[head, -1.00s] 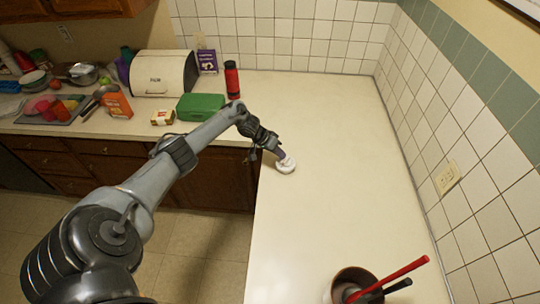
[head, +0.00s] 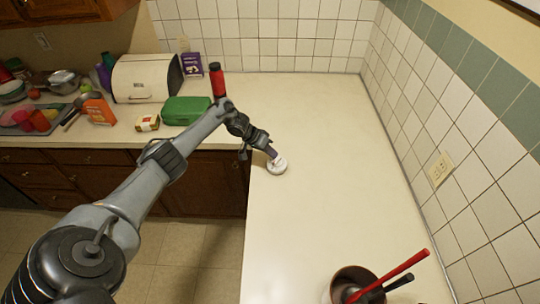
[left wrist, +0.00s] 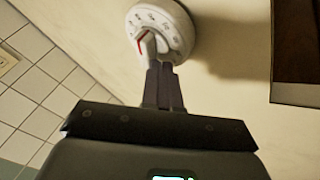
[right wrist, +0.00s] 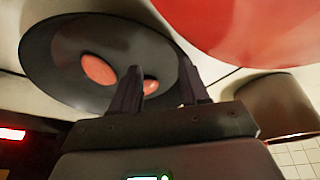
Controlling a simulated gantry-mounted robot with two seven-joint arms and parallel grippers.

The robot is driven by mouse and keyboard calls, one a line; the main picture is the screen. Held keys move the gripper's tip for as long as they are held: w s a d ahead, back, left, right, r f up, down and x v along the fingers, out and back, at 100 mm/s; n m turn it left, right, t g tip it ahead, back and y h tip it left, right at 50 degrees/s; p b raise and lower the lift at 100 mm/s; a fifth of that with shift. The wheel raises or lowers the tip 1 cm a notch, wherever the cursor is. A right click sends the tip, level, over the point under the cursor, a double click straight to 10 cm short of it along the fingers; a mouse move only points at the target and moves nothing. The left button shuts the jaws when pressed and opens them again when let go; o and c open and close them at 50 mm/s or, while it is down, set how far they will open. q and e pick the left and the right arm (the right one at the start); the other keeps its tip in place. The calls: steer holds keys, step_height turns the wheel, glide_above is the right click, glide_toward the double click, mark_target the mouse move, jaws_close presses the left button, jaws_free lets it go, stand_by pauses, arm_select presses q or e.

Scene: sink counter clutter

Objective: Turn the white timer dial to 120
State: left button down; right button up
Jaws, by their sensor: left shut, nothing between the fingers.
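The white timer (head: 277,168) lies on the pale counter near its left edge, at the inner corner. In the left wrist view its round white dial (left wrist: 178,25) shows small dark markings, a raised grey-white grip and a red pointer line; the numbers are too small to read. My left gripper (head: 272,154) is shut and empty, its fingertips (left wrist: 160,68) at the lower end of the dial's grip; I cannot tell if they touch.
A brown pot (head: 357,278) with red and black handles stands at the near right. A red bottle (head: 217,80), green box (head: 187,110) and white bread box (head: 148,78) stand on the back counter. The counter right of the timer is clear.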

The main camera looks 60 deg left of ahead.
arm_select(q)
steer(key=shift+w+a+f+b, duration=0.1)
steer(key=shift+w+f+b, duration=0.05)
steer(key=shift+b, duration=0.25)
arm_select(e)
steer(key=shift+f, duration=0.35)
arm_select(q)
steer(key=shift+w, duration=0.1)
arm_select(e)
steer(key=shift+w+f, duration=0.1)
steer(key=shift+f, duration=0.05)
arm_select(q)
steer(key=shift+a, duration=0.15)
arm_select(e)
steer(key=shift+a+f, duration=0.15)
steer(key=shift+a, duration=0.05)
arm_select(q)
steer(key=shift+r, duration=0.25)
